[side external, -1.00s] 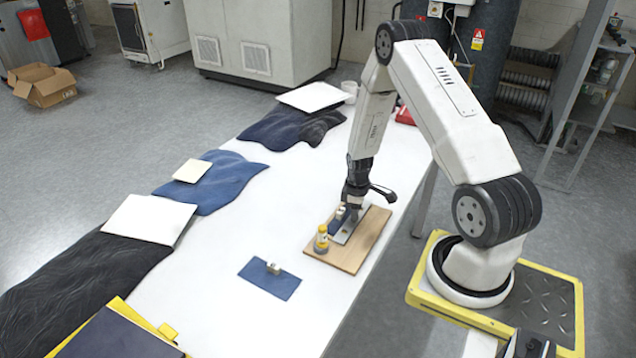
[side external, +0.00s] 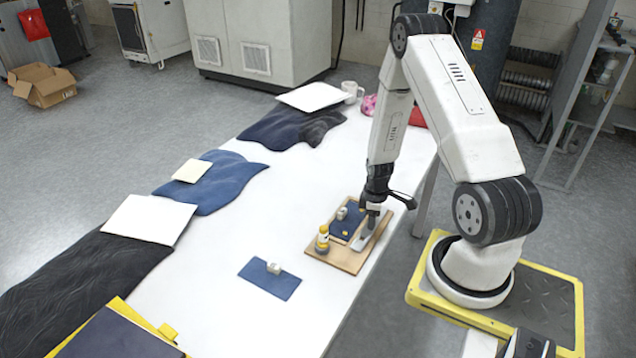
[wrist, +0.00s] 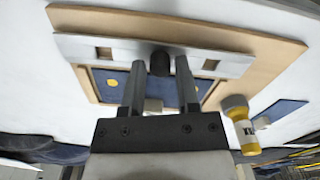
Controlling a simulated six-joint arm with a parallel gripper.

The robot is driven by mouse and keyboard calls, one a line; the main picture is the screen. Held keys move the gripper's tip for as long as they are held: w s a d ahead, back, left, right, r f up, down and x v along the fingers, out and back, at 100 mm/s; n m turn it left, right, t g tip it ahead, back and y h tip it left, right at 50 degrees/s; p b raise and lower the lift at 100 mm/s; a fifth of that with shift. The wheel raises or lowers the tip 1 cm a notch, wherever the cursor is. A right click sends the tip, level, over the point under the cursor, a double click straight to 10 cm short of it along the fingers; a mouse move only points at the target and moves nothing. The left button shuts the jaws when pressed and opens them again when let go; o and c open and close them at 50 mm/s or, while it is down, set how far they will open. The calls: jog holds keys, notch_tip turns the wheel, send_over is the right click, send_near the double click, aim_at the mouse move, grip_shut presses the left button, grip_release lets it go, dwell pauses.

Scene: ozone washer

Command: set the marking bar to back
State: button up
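The marking bar (side external: 364,240) is a flat light-grey strip lying across a wooden board (side external: 335,261). In the wrist view the bar (wrist: 78,47) has slots and a dark upright knob (wrist: 160,62) at its middle. My gripper (side external: 373,220) is down at the bar. A blue panel (side external: 343,224) with a small yellow piece and a grey-white block lies left of the bar on the board. The knob is hidden in the side view.
A blue plate (side external: 268,283) with a small pale block (side external: 274,268) lies on the white table. Cloths and white panels line the table's left edge. The table's middle is clear.

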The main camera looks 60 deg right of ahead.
jog(key=shift+o, duration=1)
jog(key=shift+r, duration=0.15)
jog(key=shift+r, duration=3.75)
jog(key=shift+a+r, duration=0.1)
jog(key=shift+w+a+r, duration=0.2)
jog(key=shift+w+a, duration=0.05)
jog(key=shift+w, duration=0.05)
jog(key=w+a+r+m+t, duration=0.1)
jog(key=a+r, duration=0.6)
jog(key=a, duration=0.5)
jog(key=w+a+r+m+t, duration=0.1)
jog(key=a+r+m, duration=0.1)
jog(key=a+r, duration=0.5)
jog(key=a, duration=0.6)
jog(key=shift+a+r+t, duration=0.2)
jog(key=shift+r+t, duration=0.05)
jog(key=shift+t, duration=0.05)
